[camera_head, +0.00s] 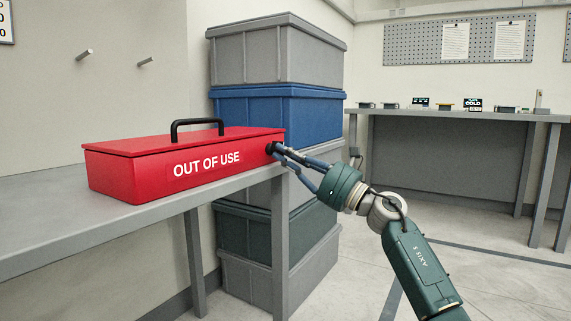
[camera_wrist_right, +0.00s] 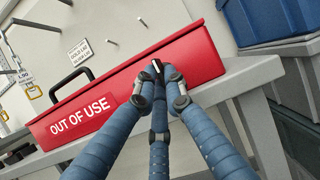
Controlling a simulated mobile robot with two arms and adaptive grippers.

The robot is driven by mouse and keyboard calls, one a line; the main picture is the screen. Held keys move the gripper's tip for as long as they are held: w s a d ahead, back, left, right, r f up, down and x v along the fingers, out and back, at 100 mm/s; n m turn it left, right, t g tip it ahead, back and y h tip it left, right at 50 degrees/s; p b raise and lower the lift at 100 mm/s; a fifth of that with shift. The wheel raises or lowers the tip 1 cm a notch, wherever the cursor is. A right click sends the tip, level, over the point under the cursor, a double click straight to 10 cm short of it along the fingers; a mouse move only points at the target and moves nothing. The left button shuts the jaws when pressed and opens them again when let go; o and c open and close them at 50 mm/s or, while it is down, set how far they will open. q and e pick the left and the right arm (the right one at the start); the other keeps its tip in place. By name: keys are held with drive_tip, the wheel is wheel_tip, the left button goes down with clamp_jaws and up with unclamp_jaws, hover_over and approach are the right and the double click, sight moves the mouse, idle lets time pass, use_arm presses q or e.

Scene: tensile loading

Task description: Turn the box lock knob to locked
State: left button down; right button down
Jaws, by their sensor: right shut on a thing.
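A red box (camera_head: 130,177) with a black handle (camera_head: 197,123) on its lid and the words "OUT OF USE" on its front sits on the grey bench at the left. Its lid is down. The lock knob (camera_head: 269,149) is a small black piece at the right end of the box's front. In the right wrist view the knob (camera_wrist_right: 155,67) shows as a dark piece with a pale mark between the fingertips, partly hidden. My right gripper (camera_head: 277,151) has its blue fingers shut on the knob. My left gripper is out of view.
The grey bench (camera_head: 40,240) ends just right of the box. Grey, blue and dark green crates, including a blue crate (camera_head: 290,112), are stacked behind it. A second bench (camera_head: 440,118) with small items stands at the back right. Open floor lies between.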

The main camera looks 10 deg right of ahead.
idle(0.5)
drive_tip(key=c, duration=1.8)
unclamp_jaws()
drive_tip(key=v, duration=1.2)
drive_tip(key=shift+d, duration=0.1)
